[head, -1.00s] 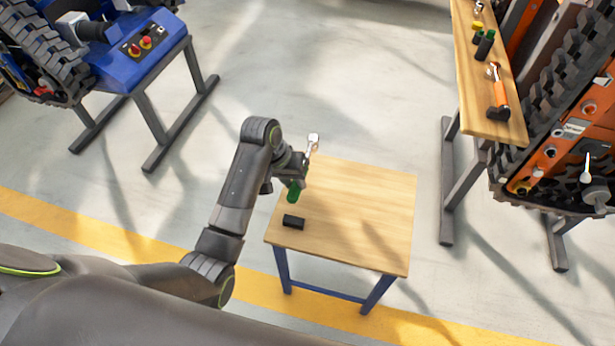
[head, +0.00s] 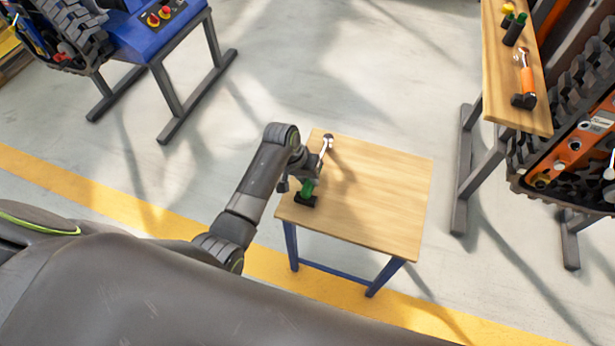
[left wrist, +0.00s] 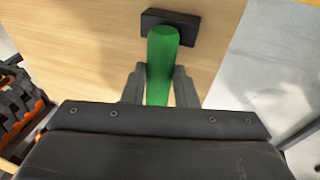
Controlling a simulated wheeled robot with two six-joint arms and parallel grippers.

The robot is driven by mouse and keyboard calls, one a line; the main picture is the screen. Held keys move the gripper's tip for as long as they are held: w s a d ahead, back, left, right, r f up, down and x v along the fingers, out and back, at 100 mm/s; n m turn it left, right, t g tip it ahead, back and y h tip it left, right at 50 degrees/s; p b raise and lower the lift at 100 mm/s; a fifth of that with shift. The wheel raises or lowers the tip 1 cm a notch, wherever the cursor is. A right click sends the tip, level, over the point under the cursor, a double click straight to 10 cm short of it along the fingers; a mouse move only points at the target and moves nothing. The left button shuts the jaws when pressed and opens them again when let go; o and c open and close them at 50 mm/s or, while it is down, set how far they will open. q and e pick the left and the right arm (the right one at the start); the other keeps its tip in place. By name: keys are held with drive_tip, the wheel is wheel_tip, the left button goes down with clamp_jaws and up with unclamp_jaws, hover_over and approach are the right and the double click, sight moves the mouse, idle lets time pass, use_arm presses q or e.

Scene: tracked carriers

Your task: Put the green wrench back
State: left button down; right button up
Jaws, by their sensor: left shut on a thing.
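The green wrench has a green handle (head: 307,188) and a silver head (head: 326,143). My left gripper (head: 303,176) is shut on it. In the left wrist view the green wrench (left wrist: 162,60) runs between the two fingers of my left gripper (left wrist: 160,88). The black holder (head: 305,201) sits near the left edge of the small wooden table (head: 385,200). It also shows in the left wrist view (left wrist: 185,25), behind the handle's end. The handle's end overlaps the holder in both views; I cannot tell whether it is seated in it. My right gripper is not in view.
A wooden bench (head: 525,75) at the right carries an orange-handled wrench (head: 526,75) in a black holder, with other tools behind. A blue machine stand (head: 150,35) is at the upper left. The rest of the small table is bare.

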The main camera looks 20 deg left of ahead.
use_arm(q)
drive_tip(key=c, duration=1.1)
unclamp_jaws()
drive_tip(key=shift+c, duration=0.2)
drive_tip(key=p+v, duration=0.1)
drive_tip(key=v, duration=1.1)
drive_tip(key=shift+p, duration=0.4)
drive_tip(key=shift+w+d+r, duration=0.1)
